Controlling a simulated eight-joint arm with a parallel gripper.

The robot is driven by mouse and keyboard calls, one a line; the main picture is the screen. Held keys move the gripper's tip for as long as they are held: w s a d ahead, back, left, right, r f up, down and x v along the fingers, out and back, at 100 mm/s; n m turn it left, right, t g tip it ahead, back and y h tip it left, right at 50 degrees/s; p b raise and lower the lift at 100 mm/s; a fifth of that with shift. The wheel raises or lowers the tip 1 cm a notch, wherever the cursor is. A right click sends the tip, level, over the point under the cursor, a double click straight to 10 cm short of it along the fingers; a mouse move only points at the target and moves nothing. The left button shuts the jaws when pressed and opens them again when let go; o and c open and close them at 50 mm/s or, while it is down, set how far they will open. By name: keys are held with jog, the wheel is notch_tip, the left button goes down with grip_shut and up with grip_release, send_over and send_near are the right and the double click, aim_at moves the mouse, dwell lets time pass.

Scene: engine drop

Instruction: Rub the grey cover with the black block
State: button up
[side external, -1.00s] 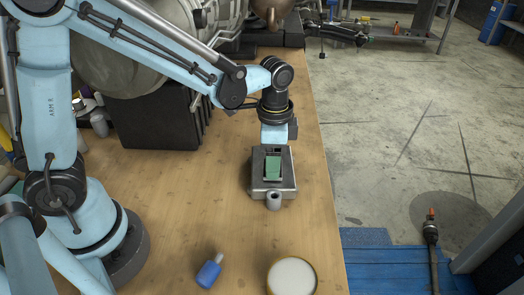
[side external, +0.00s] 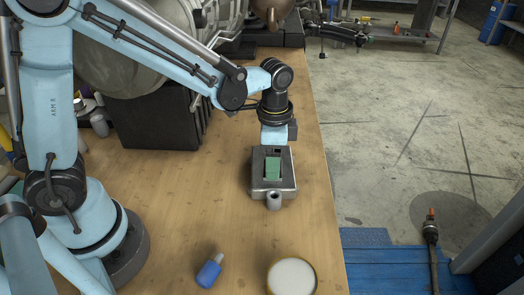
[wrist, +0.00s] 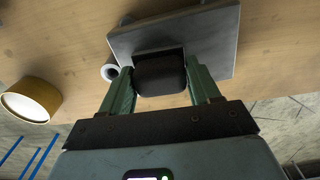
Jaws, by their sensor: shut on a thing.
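The grey cover (side external: 287,184) lies on the wooden bench, a boxy plate with a short round pipe end at its near side. It also shows in the wrist view (wrist: 215,38). My gripper (wrist: 163,85) is shut on the black block (wrist: 160,74), with one green finger on each side. The block is over the cover in the wrist view and appears to be at or just above its face; I cannot tell if they touch. In the side view, my gripper (side external: 273,168) is over the cover, and the block is mostly hidden by the green finger.
A blue bottle (side external: 209,272) lies near the bench's front. A round tin with a white top (side external: 291,277) stands to its right. A large dark ribbed block (side external: 155,118) is at the back left. The bench's right edge is close to the cover. Bare wood lies left of the cover.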

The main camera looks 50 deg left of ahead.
jog(key=shift+w+a+r, duration=0.1)
jog(key=shift+w+a, duration=0.3)
jog(key=shift+a, duration=0.05)
jog(key=shift+w+a+f, duration=0.25)
jog(key=shift+w+a, duration=0.8)
jog(key=shift+a, duration=0.2)
jog(key=shift+r, duration=0.1)
jog(key=shift+r, duration=0.45)
jog(key=shift+w+a, duration=0.55)
jog(key=shift+a, duration=0.1)
jog(key=shift+f, duration=0.45)
jog(key=shift+w+d+r, duration=0.1)
